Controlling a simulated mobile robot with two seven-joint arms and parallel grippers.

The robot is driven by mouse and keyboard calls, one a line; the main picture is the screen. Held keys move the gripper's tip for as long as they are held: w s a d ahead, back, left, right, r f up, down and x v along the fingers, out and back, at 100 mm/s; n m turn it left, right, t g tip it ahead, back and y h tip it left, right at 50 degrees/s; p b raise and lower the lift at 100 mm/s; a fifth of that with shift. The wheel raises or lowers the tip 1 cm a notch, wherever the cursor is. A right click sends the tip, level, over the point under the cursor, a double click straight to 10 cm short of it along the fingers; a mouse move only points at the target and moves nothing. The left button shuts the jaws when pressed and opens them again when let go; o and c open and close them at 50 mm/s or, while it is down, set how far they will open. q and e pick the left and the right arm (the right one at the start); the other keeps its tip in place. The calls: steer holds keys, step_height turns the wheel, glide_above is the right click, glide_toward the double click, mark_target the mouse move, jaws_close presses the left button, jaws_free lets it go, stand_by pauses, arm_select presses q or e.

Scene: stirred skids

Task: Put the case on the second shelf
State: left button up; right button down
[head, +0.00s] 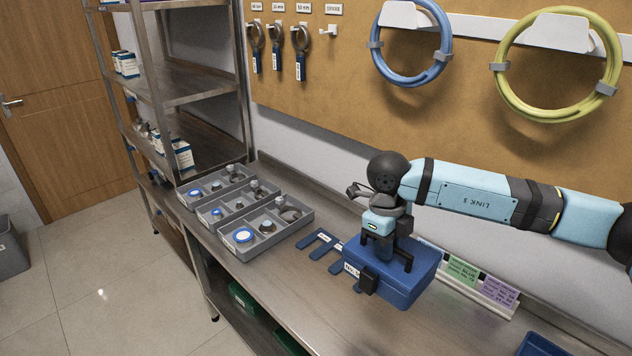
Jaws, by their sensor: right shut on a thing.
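The blue case (408,278) is at the metal workbench, right of centre in the head view. It has a dark handle and a white label on its left side. My right gripper (386,262) is over the top of the case and shut on it. I cannot tell whether the case rests on the bench or is just above it. The metal shelf unit (172,82) stands at the back left, with several open shelves. One of its middle shelves (200,138) has bare room at its right part. My left gripper is not in view.
Grey divided trays (270,232) with small parts stand on the bench left of the case. Flat blue pieces (322,243) lie beside it. White boxes (126,65) stand on the shelves. Blue (448,45) and yellow-green (505,90) hoses hang on the wall board.

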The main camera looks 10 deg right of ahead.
mark_target(375, 265)
steer(key=n, duration=0.4)
steer(key=shift+s+a+r, duration=0.1)
steer(key=shift+a, duration=0.15)
steer(key=n, duration=0.3)
steer(key=shift+a+n+t+h, duration=0.15)
steer(key=shift+n+t+h, duration=0.15)
steer(key=shift+n+t, duration=0.1)
steer(key=n, duration=0.6)
steer(key=shift+s+a+n+t, duration=0.25)
steer(key=shift+a+n+t, duration=0.05)
steer(key=shift+t, duration=0.1)
steer(key=n, duration=0.3)
steer(key=shift+s+a, duration=0.1)
steer(key=shift+a, duration=0.05)
steer(key=n, duration=0.5)
steer(key=shift+s+a+t, duration=0.15)
steer(key=shift+a+t, duration=0.05)
steer(key=shift+t, duration=0.2)
steer(key=n, duration=0.2)
steer(key=n+y, duration=0.1)
steer(key=n, duration=0.1)
steer(key=shift+s+a+r+n, duration=0.1)
steer(key=shift+s+a+n, duration=0.1)
steer(key=shift+n, duration=0.1)
steer(key=n, duration=0.3)
steer(key=shift+s+a, duration=0.1)
steer(key=shift+a, duration=0.1)
